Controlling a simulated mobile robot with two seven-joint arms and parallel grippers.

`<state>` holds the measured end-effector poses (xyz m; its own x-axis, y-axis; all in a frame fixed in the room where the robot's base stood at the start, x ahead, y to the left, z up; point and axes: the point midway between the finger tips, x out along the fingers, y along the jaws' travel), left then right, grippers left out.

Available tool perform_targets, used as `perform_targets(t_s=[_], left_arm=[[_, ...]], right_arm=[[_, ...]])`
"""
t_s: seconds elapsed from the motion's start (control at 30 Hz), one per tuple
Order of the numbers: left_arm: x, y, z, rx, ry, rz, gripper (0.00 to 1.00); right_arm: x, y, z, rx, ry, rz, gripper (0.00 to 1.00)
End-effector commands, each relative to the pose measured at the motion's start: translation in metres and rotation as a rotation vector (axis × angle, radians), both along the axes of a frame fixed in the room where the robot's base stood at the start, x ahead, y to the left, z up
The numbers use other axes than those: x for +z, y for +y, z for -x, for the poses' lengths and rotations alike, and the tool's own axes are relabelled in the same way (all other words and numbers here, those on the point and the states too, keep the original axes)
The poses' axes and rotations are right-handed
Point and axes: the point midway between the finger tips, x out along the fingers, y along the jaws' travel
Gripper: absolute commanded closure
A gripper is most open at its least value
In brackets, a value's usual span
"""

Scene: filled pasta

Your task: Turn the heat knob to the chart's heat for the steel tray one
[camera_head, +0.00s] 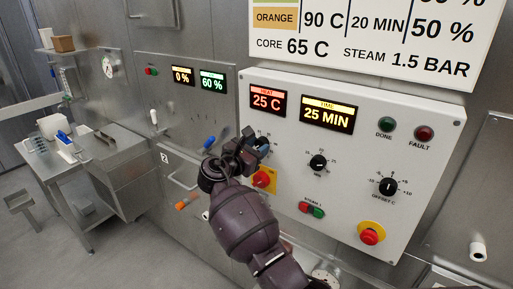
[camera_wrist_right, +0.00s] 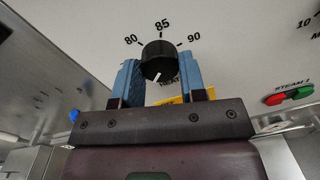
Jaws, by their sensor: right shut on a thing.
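My right gripper (camera_head: 254,148) is at the control panel, under the red HEAT display (camera_head: 267,101), which reads 25 C. In the right wrist view its blue fingers (camera_wrist_right: 160,82) are shut on the black heat knob (camera_wrist_right: 158,57), one finger on each side. The knob's white mark points down and slightly left. The numbers 80, 85 and 90 show on the scale above it. In the head view the gripper mostly hides the knob. The chart (camera_head: 375,50) is cut off at the top; its orange row reads 90 C, 20 MIN, 50 %. My left gripper is not in view.
The time display (camera_head: 328,114) reads 25 MIN above its time knob (camera_head: 318,161). An offset knob (camera_head: 388,186), a red stop button (camera_head: 369,236) and steam buttons (camera_head: 312,209) are on the same panel. A yellow-backed red switch (camera_head: 263,179) is just below my gripper. A steel table (camera_head: 80,152) stands at left.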

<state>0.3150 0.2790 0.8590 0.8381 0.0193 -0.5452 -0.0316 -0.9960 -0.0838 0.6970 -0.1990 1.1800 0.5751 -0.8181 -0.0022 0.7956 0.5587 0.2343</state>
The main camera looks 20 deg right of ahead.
Motion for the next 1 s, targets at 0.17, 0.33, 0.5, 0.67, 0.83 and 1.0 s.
perform_targets(t_s=[0.17, 0.33, 0.5, 0.67, 0.83, 1.0], left_arm=[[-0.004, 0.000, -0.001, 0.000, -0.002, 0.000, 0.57], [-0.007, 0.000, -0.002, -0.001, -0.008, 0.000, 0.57], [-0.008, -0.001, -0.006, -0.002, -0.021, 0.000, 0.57], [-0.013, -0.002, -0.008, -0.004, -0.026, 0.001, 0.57], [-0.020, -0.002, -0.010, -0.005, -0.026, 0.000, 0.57], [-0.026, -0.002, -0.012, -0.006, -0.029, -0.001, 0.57]], right_arm=[[0.000, 0.000, 0.000, 0.000, -0.073, -0.055, 0.85], [0.000, 0.000, 0.000, 0.000, -0.184, -0.142, 0.85], [-0.001, 0.000, 0.000, -0.001, -0.310, -0.241, 0.85], [-0.001, -0.001, 0.000, -0.001, -0.430, -0.334, 0.85], [-0.002, -0.001, 0.001, -0.001, -0.558, -0.435, 0.85], [-0.002, -0.001, 0.001, -0.002, -0.686, -0.535, 0.85]])
